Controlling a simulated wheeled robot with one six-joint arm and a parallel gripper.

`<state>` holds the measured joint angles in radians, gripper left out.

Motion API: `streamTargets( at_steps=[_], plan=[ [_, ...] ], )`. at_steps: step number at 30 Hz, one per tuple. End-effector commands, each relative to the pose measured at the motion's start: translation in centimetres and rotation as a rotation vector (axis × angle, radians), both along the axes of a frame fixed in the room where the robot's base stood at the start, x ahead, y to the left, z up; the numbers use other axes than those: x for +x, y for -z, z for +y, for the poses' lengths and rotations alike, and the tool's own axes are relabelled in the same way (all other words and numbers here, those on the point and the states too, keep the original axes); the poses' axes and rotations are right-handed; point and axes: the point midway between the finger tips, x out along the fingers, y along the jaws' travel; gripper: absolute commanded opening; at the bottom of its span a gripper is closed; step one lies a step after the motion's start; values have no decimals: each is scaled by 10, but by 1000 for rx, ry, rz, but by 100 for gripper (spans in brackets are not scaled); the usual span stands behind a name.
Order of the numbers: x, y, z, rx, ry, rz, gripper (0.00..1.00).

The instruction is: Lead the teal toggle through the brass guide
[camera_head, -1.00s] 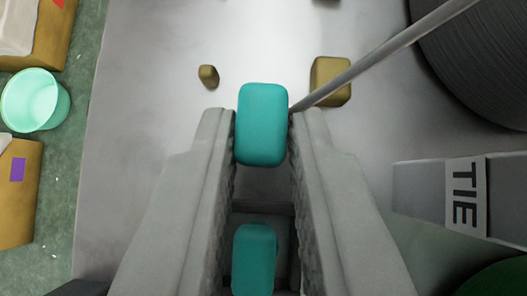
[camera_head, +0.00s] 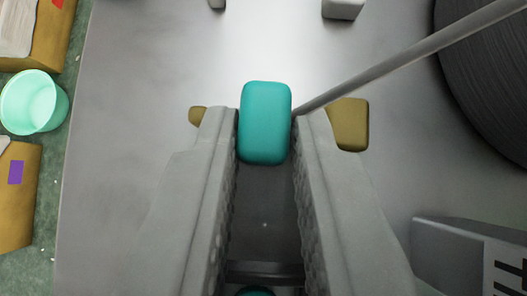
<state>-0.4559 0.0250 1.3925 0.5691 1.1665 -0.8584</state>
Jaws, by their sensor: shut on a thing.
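The teal toggle (camera_head: 264,110) is a rounded block held between the fingertips of my gripper (camera_head: 265,130), which is shut on it. The toggle sticks out past the fingertips. A grey cord (camera_head: 400,62) runs from beside it to the upper right. The brass guide shows as two brass pieces, a left one (camera_head: 196,116) and a larger right one (camera_head: 350,125). Each is partly hidden behind a finger. The toggle appears between them in the picture; its height relative to them cannot be told. A second teal piece (camera_head: 256,291) shows at the bottom edge between my fingers, mostly cut off.
A large dark ribbed round thing (camera_head: 485,85) stands at the upper right. A grey block with a partly cut-off label (camera_head: 460,250) is at the lower right. A mint cup (camera_head: 33,102) and boxes (camera_head: 18,200) lie left.

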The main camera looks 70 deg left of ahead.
Motion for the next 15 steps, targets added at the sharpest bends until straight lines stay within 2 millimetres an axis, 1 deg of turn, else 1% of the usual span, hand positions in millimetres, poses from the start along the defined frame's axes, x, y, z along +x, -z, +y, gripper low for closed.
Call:
streamTargets(
  at_steps=[15],
  plan=[
    [10, 1, 20, -1, 1, 1, 3]
  ],
)
